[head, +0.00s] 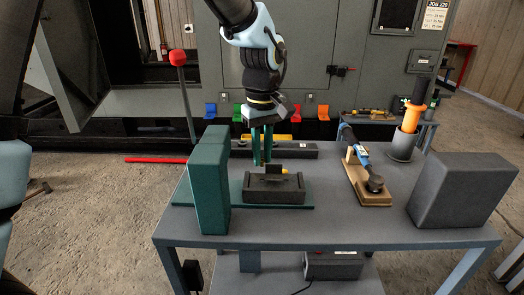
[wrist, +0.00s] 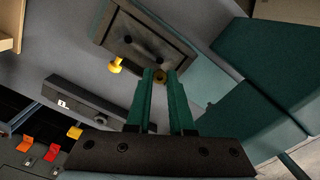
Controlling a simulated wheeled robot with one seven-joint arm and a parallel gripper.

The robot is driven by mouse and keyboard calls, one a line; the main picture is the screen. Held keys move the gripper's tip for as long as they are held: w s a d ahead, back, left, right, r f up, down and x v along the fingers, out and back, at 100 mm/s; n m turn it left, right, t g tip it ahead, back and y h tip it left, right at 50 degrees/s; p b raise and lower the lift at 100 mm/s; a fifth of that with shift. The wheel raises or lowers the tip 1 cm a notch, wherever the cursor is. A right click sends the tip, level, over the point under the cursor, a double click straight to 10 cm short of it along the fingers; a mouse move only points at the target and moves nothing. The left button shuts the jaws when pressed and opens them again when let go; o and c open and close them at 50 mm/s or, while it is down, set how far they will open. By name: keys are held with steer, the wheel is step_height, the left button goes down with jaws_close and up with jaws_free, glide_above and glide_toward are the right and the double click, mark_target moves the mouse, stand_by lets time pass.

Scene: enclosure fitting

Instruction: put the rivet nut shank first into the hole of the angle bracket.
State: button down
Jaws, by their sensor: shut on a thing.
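My gripper (head: 262,162) points down above the table, its two long green fingers close together. In the wrist view the block (wrist: 150,30) lies beyond the fingertips, with two dark spots. I cannot tell which is the hole.
A tall green block (head: 209,190) stands close left of the fingers. A yellow knob (wrist: 115,65) sits beside the dark block. A dark bar (head: 300,150) lies behind. A wooden stand (head: 368,185), grey cup (head: 402,147) and large grey box (head: 462,190) are to the right.

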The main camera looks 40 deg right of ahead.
mark_target(262, 160)
steer(key=shift+f+b, duration=0.95)
steer(key=shift+f, duration=1.05)
steer(key=shift+f, duration=0.5)
steer(key=c, duration=0.7)
jaws_free()
step_height(262, 160, up, 11)
steer(key=shift+f+b, duration=0.1)
steer(key=shift+b, duration=0.75)
steer(key=shift+s, duration=0.1)
